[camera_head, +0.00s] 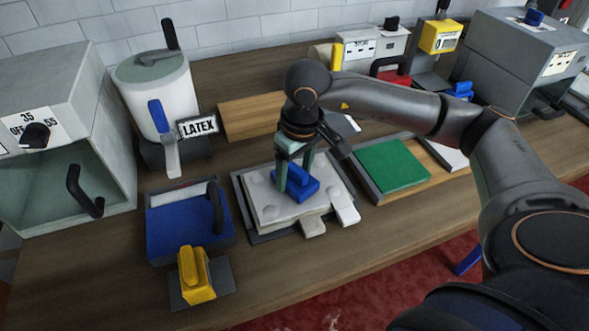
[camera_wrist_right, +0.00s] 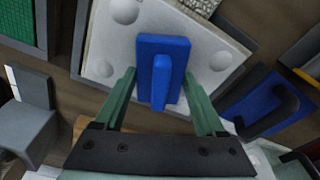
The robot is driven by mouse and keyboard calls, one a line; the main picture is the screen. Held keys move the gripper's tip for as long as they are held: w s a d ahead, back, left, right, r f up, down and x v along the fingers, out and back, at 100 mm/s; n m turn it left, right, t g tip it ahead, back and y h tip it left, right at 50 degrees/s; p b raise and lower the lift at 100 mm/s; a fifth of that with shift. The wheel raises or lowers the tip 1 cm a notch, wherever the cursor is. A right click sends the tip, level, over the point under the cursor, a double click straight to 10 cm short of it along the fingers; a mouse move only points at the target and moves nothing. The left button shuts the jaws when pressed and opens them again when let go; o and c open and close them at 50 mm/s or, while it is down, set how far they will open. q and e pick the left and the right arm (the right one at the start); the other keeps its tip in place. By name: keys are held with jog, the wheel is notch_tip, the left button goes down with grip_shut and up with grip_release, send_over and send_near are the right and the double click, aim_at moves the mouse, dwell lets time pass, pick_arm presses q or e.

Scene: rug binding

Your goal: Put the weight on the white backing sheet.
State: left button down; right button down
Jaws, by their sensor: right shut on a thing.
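The blue weight (camera_head: 303,184), a block with a raised ridge, is between the fingers of my right gripper (camera_head: 295,180), which is shut on it. It also shows in the right wrist view (camera_wrist_right: 163,65), with a green finger on either side. The white backing sheet (camera_head: 265,212) lies below it on a dark grey tray and has round bumps near its corners. The sheet fills much of the right wrist view (camera_wrist_right: 112,50). The weight is over the sheet's middle; I cannot tell whether it touches. My left gripper is not in view.
A blue tray (camera_head: 190,240) and a yellow-handled block (camera_head: 196,275) are left of the sheet. A green pad (camera_head: 392,165) lies to the right. A latex pot (camera_head: 155,95) and an open grey cabinet (camera_head: 65,150) stand at the left. Bare wood shows in front.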

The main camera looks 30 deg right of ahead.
aim_at(299, 173)
grip_release()
notch_tip(299, 173, up, 12)
jog(key=s, duration=0.1)
jog(key=shift+s, duration=0.25)
dwell(0.4)
